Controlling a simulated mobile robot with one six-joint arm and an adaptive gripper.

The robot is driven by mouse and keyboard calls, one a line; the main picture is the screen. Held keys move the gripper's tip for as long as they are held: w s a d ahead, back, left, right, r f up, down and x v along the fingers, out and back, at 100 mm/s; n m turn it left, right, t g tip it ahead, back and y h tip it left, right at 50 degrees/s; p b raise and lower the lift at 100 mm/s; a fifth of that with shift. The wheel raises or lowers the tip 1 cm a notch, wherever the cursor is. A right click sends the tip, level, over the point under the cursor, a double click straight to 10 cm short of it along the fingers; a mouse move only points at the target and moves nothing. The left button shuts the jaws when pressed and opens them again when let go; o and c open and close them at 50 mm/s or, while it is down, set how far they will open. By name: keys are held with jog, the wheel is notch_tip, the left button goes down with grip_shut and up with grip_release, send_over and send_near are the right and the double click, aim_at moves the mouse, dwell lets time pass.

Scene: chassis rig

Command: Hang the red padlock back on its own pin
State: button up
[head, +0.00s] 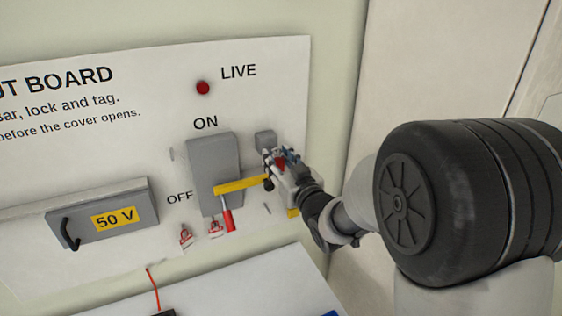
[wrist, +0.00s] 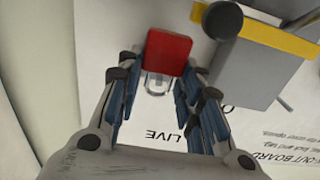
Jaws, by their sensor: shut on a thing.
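The red padlock (wrist: 167,53) is between the fingers of my gripper (wrist: 165,75) in the wrist view, its pale shackle pointing down in that picture. My gripper is shut on it. In the head view my gripper (head: 280,163) is in front of the board's right part, beside the small grey box, and only a little red of the padlock shows between the fingers. A short thin pin (head: 267,209) sticks out of the board below my gripper. Another small pin-like piece (head: 172,154) is left of the grey switch box. I cannot tell which pin belongs to the padlock.
The grey switch box (head: 208,150) carries a yellow bar (head: 242,186) and a red-ended handle (head: 228,220). A black knob (wrist: 222,20) is close to the padlock. Two red-and-white tags (head: 185,235) (head: 216,226) hang below. The red lamp (head: 203,88) is by LIVE. A 50 V cover (head: 140,205) is left.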

jog(key=shift+w+a+p, duration=0.3)
jog(key=shift+w+a, duration=0.05)
jog(key=shift+w, duration=0.3)
jog(key=shift+r+p+v, duration=0.15)
jog(key=shift+p+v, duration=0.3)
jog(key=shift+v, duration=0.3)
jog(key=shift+r+p+v, duration=0.1)
jog(key=shift+p+v, duration=0.3)
jog(key=shift+v, duration=0.35)
jog(key=shift+b+v, duration=0.9)
jog(key=shift+v, duration=2)
